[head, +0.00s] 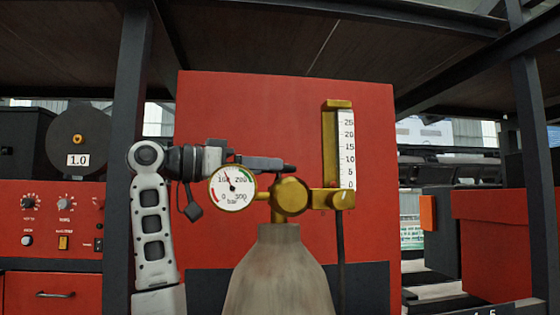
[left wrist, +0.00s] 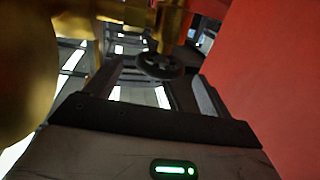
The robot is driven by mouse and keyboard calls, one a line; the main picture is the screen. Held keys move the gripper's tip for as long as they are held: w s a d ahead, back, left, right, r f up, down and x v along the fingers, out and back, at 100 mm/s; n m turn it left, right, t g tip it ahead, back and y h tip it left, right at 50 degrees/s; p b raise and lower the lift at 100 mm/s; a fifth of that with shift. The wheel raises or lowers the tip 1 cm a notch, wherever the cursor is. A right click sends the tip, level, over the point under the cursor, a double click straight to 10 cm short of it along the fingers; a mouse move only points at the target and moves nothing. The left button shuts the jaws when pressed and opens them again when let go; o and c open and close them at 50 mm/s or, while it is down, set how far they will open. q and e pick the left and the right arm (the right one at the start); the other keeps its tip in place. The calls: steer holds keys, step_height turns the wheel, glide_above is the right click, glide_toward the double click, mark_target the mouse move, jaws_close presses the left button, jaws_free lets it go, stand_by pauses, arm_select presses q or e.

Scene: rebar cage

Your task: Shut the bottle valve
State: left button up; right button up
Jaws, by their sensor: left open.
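The grey gas bottle (head: 280,275) stands upright in the middle of the head view, with a brass regulator (head: 291,196) on its neck. A round pressure gauge (head: 233,188) sits on the left side of the regulator. The black handwheel of the valve (left wrist: 160,66) shows in the left wrist view under a brass stem, but I cannot make it out in the head view. My left gripper (head: 288,168) reaches in from the left, behind the gauge and regulator. Its open fingers point toward the handwheel, which appears between or just beyond the fingertips; contact cannot be told. My right gripper is out of view.
A red panel (head: 260,110) rises close behind the bottle. A brass-backed flow scale (head: 337,145) stands right of the regulator, with a dark hose (head: 341,250) hanging below. Dark posts (head: 130,70) frame both sides. A red control box (head: 50,225) is at left.

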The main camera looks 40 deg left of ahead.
mark_target(279, 173)
arm_select(q)
steer(key=shift+p+x, duration=0.5)
steer(key=shift+x, duration=1.85)
steer(key=c, duration=1)
steer(key=shift+o, duration=0.2)
steer(key=shift+h, duration=0.3)
steer(key=m+g+h, duration=0.3)
steer(key=h, duration=0.1)
steer(key=shift+s+m+g+h, duration=0.1)
steer(key=shift+m+g+h, duration=1.7)
steer(key=shift+m+g, duration=0.55)
steer(key=shift+g, duration=0.55)
